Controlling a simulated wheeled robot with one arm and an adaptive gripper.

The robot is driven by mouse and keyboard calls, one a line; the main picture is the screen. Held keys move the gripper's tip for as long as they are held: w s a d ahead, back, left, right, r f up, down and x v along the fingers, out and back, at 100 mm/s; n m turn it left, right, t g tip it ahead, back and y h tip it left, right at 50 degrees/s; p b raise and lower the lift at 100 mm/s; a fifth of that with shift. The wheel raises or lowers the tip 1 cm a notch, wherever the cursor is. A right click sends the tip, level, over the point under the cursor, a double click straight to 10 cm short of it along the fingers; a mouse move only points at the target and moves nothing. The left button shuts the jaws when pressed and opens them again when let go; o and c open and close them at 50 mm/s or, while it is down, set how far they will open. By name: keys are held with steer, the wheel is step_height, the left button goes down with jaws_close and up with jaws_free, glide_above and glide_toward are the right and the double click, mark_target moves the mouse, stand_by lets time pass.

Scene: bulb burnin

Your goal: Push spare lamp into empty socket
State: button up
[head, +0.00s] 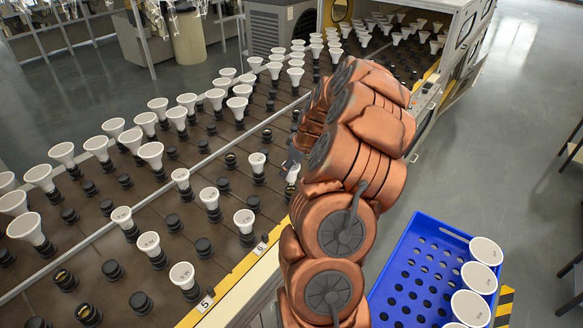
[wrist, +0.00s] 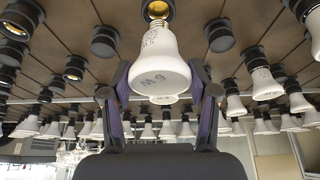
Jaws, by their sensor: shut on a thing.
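In the wrist view my gripper (wrist: 161,82) has its two dark fingers on either side of a white lamp (wrist: 158,48) with a wattage mark on its face. The lamp is held between them. Its screw end points at a dark socket with a brassy inside (wrist: 156,9), which is cut by the top edge. I cannot tell whether the screw end touches the socket. Part of another white rim shows behind the lamp. In the head view my arm hides most of the gripper; a white lamp (head: 293,173) shows beside it, over the board's near edge.
The brown socket board (head: 95,225) holds rows of white lamps, dark sockets and a few brassy open sockets (head: 231,160). A blue perforated crate (head: 405,262) with several lamps (head: 480,277) stands at the right. A cabinet (head: 445,75) stands behind my arm. Grey floor is free beyond.

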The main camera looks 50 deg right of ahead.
mark_target(292, 175)
steer(key=shift+f+b, duration=1.45)
steer(key=shift+f, duration=0.5)
steer(key=o, duration=1.2)
steer(key=shift+o, duration=0.2)
steer(key=v, duration=1.2)
steer(key=shift+a, duration=0.1)
